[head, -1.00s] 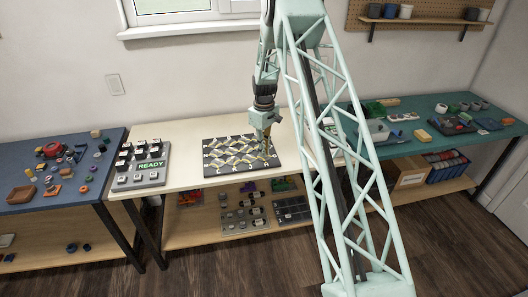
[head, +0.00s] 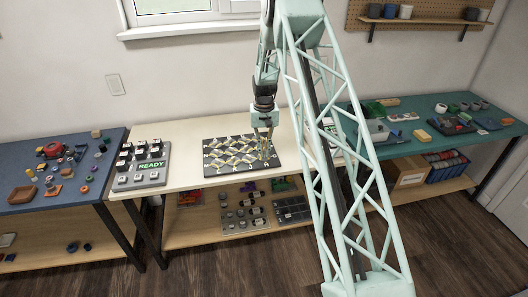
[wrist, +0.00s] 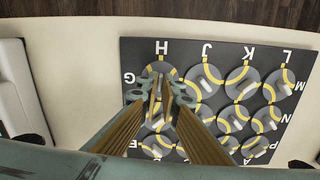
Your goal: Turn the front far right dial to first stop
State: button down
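The black dial board (head: 211,169) lies on the cream table, and it fills much of the wrist view (wrist: 130,48). It carries rows of grey round dials with pale bar handles and yellow marks. From the wrist, the board appears turned, with letters H, J, K and L along its front edge at the top. The front far right dial (wrist: 160,68) is the one beside the H. My gripper (wrist: 163,88) is over this dial, its two yellowish fingers apart. The fingers hide much of the dial and its handle; contact cannot be told. The gripper also shows over the board's right part in the head view (head: 265,152).
Neighbouring dials, such as the one by J (wrist: 207,80), sit close beside my fingers. A grey panel with a READY display (head: 150,165) stands to the left on the cream table (head: 185,130). Bare tabletop lies around the board.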

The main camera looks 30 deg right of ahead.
jog(key=m, duration=0.3)
jog(key=shift+m, duration=2.3)
jog(key=c, duration=2.9)
grip_release()
jog(key=shift+o, duration=0.2)
jog(key=shift+r, duration=0.15)
notch_tip(320, 180, up, 12)
